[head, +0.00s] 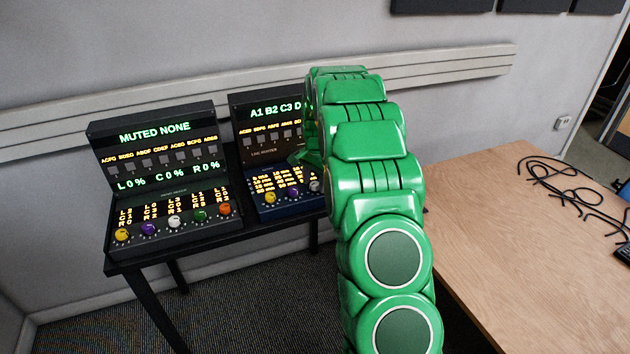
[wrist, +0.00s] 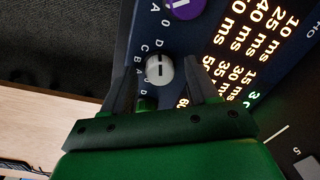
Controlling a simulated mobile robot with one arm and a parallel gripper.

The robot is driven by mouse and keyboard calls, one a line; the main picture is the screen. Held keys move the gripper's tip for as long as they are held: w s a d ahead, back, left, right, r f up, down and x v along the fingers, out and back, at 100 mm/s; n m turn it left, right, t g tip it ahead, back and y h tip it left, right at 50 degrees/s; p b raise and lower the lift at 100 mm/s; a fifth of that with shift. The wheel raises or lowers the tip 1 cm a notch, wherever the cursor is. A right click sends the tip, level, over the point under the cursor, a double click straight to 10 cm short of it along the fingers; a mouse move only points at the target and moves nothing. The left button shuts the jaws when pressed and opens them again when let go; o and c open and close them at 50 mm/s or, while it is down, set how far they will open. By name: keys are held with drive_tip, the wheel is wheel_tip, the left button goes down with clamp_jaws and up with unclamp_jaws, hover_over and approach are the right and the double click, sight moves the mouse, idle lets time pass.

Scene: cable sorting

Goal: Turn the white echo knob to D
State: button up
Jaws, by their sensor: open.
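The white knob (wrist: 160,69) is in the wrist view, on the dark blue front panel, with a dark pointer line on its face. Letters including A, B, C and D are printed beside it. My gripper (wrist: 161,66) is open, one finger on each side of the white knob; I cannot tell whether either finger touches it. In the head view the white knob (head: 314,186) sits at the lower right of the right console (head: 241,150), partly covered by my green arm. My fingers are mostly hidden there by the arm.
A purple knob (wrist: 184,6) is just above in the wrist view, and a green knob (wrist: 146,103) is near the gripper's base. The left console (head: 100,160) has several coloured knobs. A wooden table (head: 480,220) with black cables (head: 560,180) is at the right.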

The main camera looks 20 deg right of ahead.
sight(316, 184)
wheel_tip(316, 184, up, 7)
drive_tip(key=shift+s+d+r, duration=0.15)
drive_tip(key=shift+r, duration=0.25)
idle(0.5)
drive_tip(key=shift+s, duration=0.15)
drive_tip(key=s+a+r+n+g, duration=0.1)
drive_tip(key=s+a+r+n, duration=0.35)
drive_tip(key=s, duration=0.75)
drive_tip(key=s+a+r+n, duration=0.2)
drive_tip(key=s+a+r, duration=0.5)
drive_tip(key=s, duration=0.6)
drive_tip(key=s+a+f+n, duration=0.1)
drive_tip(key=s+a+n, duration=0.2)
drive_tip(key=s, duration=1)
drive_tip(key=s+a+f+n+g, duration=0.1)
drive_tip(key=s+a+f+n, duration=0.1)
drive_tip(key=s, duration=1.2)
drive_tip(key=shift+a+n, duration=0.45)
drive_tip(key=shift+a, duration=0.2)
